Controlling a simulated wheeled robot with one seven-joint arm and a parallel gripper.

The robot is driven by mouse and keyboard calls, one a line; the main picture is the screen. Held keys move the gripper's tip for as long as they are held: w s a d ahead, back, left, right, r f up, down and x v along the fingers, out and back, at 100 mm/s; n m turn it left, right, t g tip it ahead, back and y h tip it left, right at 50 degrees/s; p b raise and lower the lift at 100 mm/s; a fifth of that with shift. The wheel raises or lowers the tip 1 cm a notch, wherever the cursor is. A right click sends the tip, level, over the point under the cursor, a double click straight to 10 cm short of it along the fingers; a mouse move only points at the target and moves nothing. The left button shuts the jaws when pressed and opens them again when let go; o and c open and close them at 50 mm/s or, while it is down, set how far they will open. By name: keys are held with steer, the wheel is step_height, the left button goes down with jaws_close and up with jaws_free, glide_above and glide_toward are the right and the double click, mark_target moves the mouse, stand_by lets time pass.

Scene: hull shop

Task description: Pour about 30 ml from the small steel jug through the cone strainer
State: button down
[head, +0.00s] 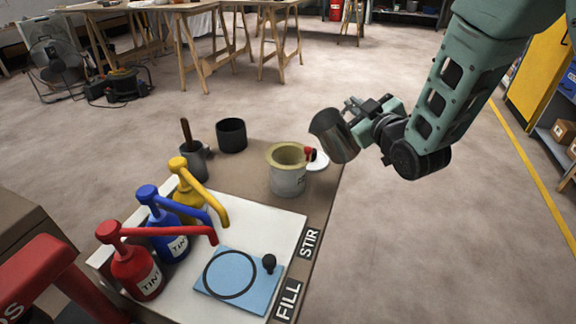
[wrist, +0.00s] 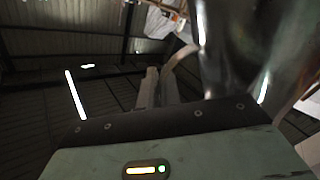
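The small steel jug (head: 332,136) is in my gripper (head: 357,118), held in the air to the upper right of a pale pot (head: 288,178). The jug is tilted, its mouth towards the upper left; its contents are hidden. In the wrist view the jug (wrist: 235,45) is a shiny, blurred surface close to the camera. My gripper is closed on it, though the exact contact is hard to see. The pot has a yellowish ring at its top (head: 287,152). I cannot tell whether this is the cone strainer. No stream of liquid shows.
Red (head: 135,270), blue (head: 165,235) and yellow (head: 187,200) pump bottles stand left on the bench. A grey pot with a stick (head: 194,160) and a dark cup (head: 231,135) stand behind. A blue pad (head: 238,280) lies in front. A white, red-tipped item (head: 318,160) is beside the pale pot.

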steer(key=w+d+f+m+b, duration=0.1)
steer(key=d+f+m+b, duration=0.4)
steer(key=f+m+b, duration=0.1)
steer(key=shift+w+f+m+b, duration=0.3)
steer(key=shift+f+b, duration=0.55)
steer(key=shift+f, duration=0.05)
